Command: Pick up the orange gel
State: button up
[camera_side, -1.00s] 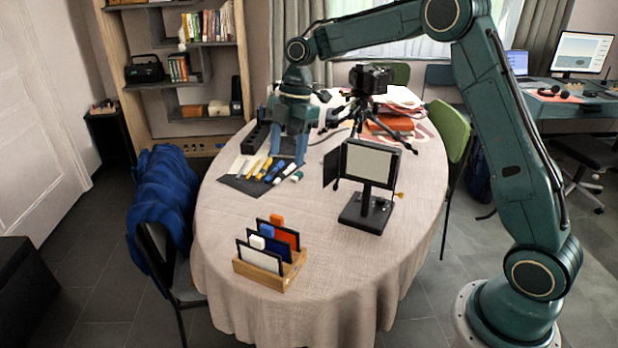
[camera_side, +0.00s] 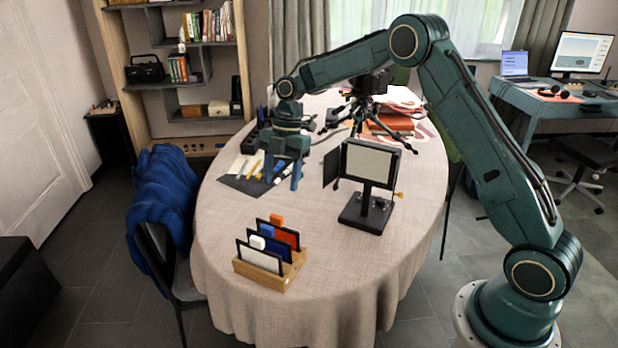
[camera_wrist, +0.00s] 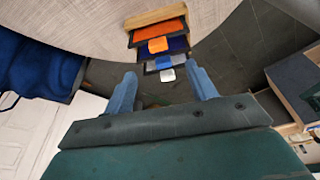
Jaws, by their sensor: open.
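The orange gel (camera_side: 287,238) is a framed orange sheet with an orange tab (camera_side: 277,220) on top. It stands upright in a wooden rack (camera_side: 262,283), behind a blue gel (camera_side: 276,249) with a blue tab and a pale gel (camera_side: 260,260) with a white tab. The front sheets hide its lower part. In the wrist view the orange gel (camera_wrist: 160,30) shows at the top, beyond the fingertips. My gripper (camera_side: 283,174) is open and empty, above the table near the dark mat, behind the rack. Its two blue fingers (camera_wrist: 162,75) are spread apart in the wrist view.
A lit panel on a stand (camera_side: 370,164) with a black side flap is right of my gripper. A camera on a tripod (camera_side: 369,83) stands behind it. Pens and cards lie on the dark mat (camera_side: 236,184). The cloth between mat and rack is clear.

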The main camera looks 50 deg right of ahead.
send_over(277, 215)
jog(key=d, duration=0.1)
jog(key=shift+d+f, duration=0.2)
jog(key=shift+f, duration=2.05)
jog(key=shift+f, duration=0.1)
jog(key=shift+x, duration=2.5)
jog(key=shift+w, duration=0.15)
jog(key=shift+d, duration=0.1)
jog(key=shift+c, duration=0.3)
grip_shut()
